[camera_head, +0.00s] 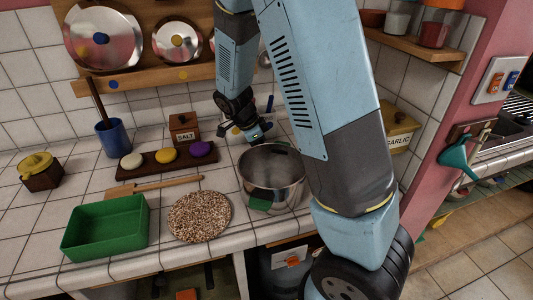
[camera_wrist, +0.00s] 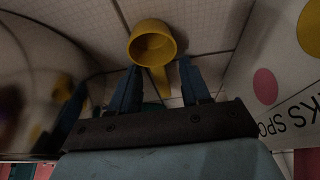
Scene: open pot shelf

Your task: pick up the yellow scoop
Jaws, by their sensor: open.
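In the wrist view the yellow scoop (camera_wrist: 152,42) shows its round cup just beyond my fingertips, with its handle running back between the fingers. My gripper (camera_wrist: 159,68) is open, one blue finger on each side of the handle, with gaps visible. In the head view my gripper (camera_head: 258,134) is behind the steel pot (camera_head: 271,176), near the tiled wall. I cannot make out the scoop clearly in the head view.
The pot also fills the left of the wrist view (camera_wrist: 40,85), close to my gripper. A white panel (camera_wrist: 285,75) with coloured dots and lettering is at its right. On the counter stand a salt box (camera_head: 184,131), a blue cup (camera_head: 113,138) and a green tray (camera_head: 106,227).

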